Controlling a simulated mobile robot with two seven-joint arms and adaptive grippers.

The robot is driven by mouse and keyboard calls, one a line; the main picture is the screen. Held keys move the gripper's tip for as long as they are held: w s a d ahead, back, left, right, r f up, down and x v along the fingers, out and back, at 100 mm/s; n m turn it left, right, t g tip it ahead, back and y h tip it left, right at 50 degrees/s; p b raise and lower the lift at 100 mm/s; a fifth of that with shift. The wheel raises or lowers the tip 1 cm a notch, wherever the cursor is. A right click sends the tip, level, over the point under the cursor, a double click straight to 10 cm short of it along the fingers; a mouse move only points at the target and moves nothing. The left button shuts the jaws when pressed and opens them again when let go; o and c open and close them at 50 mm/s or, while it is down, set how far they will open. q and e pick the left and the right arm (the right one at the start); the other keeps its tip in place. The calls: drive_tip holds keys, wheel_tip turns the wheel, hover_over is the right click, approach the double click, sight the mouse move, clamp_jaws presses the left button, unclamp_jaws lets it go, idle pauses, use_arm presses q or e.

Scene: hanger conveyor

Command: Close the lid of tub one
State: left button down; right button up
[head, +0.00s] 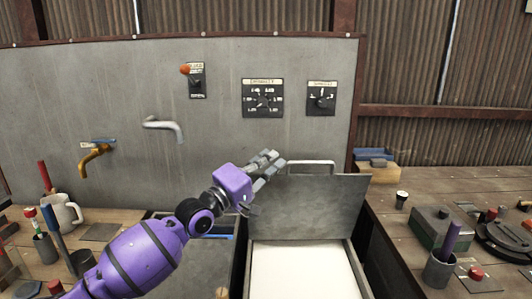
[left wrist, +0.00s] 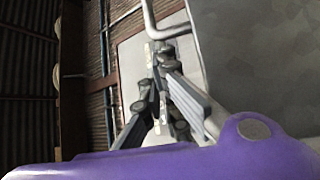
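A grey metal lid (head: 315,207) stands raised, close to upright, at the back of a tub (head: 356,268) with a pale, flat inside. The lid has a bar handle (head: 311,163) on its top edge; the handle also shows in the left wrist view (left wrist: 150,22). I see no label that tells which tub is tub one. My left gripper (head: 272,160) is beside the lid's upper left corner, and I see nothing held in it. Its fingers (left wrist: 156,52) come together at the tips in the left wrist view. My right gripper is out of view.
A second grey surface (head: 192,262) lies left of the tub, partly behind my left arm. A grey wall panel (head: 230,110) with dials, a lever and taps stands behind. Wooden benches with cups and tools flank both sides, including a dark box (head: 440,228) on the right.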

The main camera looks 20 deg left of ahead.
use_arm(q)
drive_tip(key=s+d+f+m+h+b, duration=0.3)
drive_tip(key=s+f, duration=0.1)
drive_tip(key=s, duration=0.2)
drive_tip(key=s+d+f+m+t+h+b, duration=0.1)
drive_tip(key=s+d+f+m+h+b, duration=0.1)
drive_tip(key=s, duration=0.5)
wheel_tip(320, 180, down, 2)
drive_tip(key=shift+s+d+f+m+h+b, duration=0.1)
drive_tip(key=shift+s+d+m+h+b, duration=0.3)
drive_tip(key=shift+m, duration=0.7)
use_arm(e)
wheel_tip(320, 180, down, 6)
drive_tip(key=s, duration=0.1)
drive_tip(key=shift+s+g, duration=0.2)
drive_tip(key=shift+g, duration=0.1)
use_arm(q)
drive_tip(key=shift+w+d, duration=0.1)
drive_tip(key=shift+w, duration=0.05)
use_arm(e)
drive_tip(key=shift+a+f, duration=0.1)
